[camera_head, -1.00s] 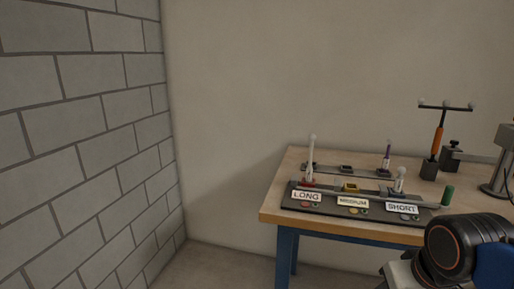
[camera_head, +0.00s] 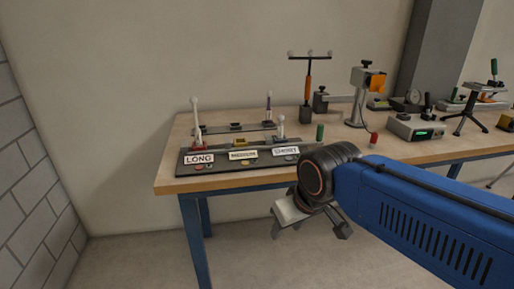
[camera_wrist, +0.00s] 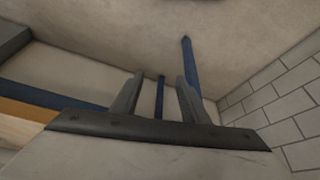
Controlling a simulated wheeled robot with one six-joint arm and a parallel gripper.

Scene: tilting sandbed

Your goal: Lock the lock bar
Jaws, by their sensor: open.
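A dark board (camera_head: 222,167) at the table's front left carries labels LONG (camera_head: 199,159), MEDIUM (camera_head: 242,155) and SHORT (camera_head: 286,151). A thin grey bar, which looks like the lock bar (camera_head: 262,149), runs along it behind the labels. An upright green handle (camera_head: 320,132) stands at its right end. A tall white-topped pin (camera_head: 196,121) stands at LONG in a red base, and a shorter one (camera_head: 281,126) stands near SHORT. The yellow MEDIUM socket (camera_head: 240,142) looks empty. My gripper (camera_head: 308,230) is open and empty, in front of and below the table edge; its fingers also show in the wrist view (camera_wrist: 160,82).
A rear rack (camera_head: 232,128) holds a purple pin (camera_head: 268,107). A stand with an orange grip (camera_head: 308,88), a camera-like device (camera_head: 362,82) and a meter box (camera_head: 415,127) stand farther right. The table's front edge and blue legs (camera_head: 195,232) are near my gripper.

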